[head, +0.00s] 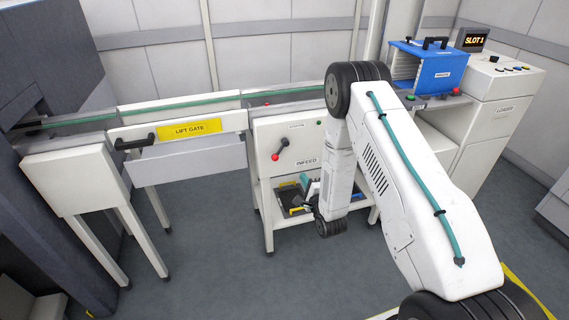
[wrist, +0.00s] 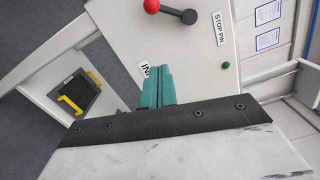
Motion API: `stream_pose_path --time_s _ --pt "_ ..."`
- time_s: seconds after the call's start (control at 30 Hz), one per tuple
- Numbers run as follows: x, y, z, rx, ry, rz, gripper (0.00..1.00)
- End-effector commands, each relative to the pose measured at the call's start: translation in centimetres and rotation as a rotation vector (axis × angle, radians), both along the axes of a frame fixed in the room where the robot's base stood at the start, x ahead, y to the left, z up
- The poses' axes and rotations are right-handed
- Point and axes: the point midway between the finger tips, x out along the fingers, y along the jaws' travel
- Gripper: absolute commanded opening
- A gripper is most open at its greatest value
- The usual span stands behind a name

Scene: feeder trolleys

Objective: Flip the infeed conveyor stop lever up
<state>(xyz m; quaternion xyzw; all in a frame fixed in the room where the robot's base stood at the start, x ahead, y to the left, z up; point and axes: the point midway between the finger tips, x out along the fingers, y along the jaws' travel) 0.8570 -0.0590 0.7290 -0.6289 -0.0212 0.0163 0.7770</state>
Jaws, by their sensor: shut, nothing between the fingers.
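The stop lever (head: 280,149) is a short black arm with a red ball knob on the front of the white INFEED cabinet (head: 262,186). In the head view it slants down, with the knob at its lower left end. In the wrist view the lever (wrist: 176,12) shows at the top edge, with its red knob at left. My gripper (wrist: 158,70) has teal fingers closed together with nothing between them. They cover part of the INFEED label and are apart from the lever. In the head view only a bit of teal (head: 304,180) shows beside my wrist.
A STOP PIN label (wrist: 220,29) and a green button (wrist: 226,65) are on the panel. A lift gate (head: 165,133) with a black handle stands left of the cabinet. A shelf below holds a black, yellow-handled tray (wrist: 76,95). A blue crate (head: 430,68) sits at upper right.

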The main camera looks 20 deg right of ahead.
Motion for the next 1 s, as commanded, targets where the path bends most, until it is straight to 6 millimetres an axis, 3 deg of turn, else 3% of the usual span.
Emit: stream_pose_path --time_s 0.17,0.33,0.77,1.0 --pt "0.1 0.0 0.0 -0.001 0.001 0.0 0.0" --pt "1.5 0.1 0.0 -0.003 -0.001 0.001 0.0" --pt "10.2 0.5 0.1 -0.003 -0.001 0.001 0.0" --pt "10.7 3.7 0.8 -0.003 0.001 0.002 0.0"
